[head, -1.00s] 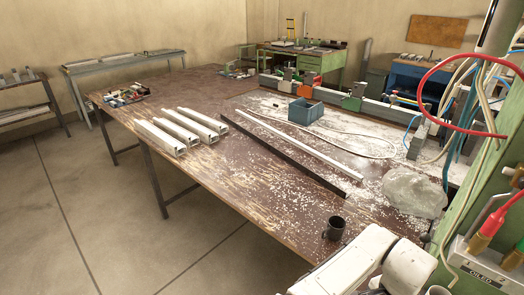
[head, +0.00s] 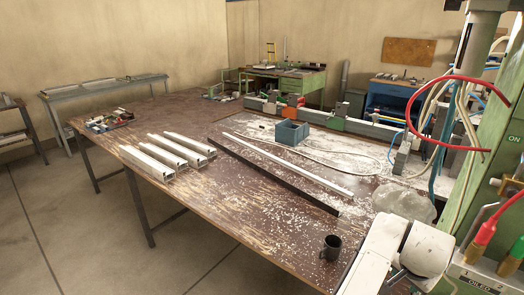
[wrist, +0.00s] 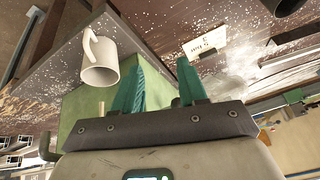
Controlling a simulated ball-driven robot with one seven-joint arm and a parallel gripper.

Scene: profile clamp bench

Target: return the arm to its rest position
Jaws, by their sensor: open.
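My gripper (wrist: 161,60) shows in the wrist view with its two teal fingers apart and nothing between them. The head view does not show my gripper; only white parts of my arm (head: 385,255) show there at the bottom right, by the bench's near edge. In the wrist view a pale mug (wrist: 98,68) appears just left of the fingers, apart from them as far as I can tell.
The workbench (head: 215,215) carries white profiles (head: 160,163), a long black bar (head: 275,178), a blue bin (head: 292,132), a dark mug (head: 331,247) and a clear bag (head: 405,203). A green machine column with hoses (head: 490,170) stands at right. Floor at left is clear.

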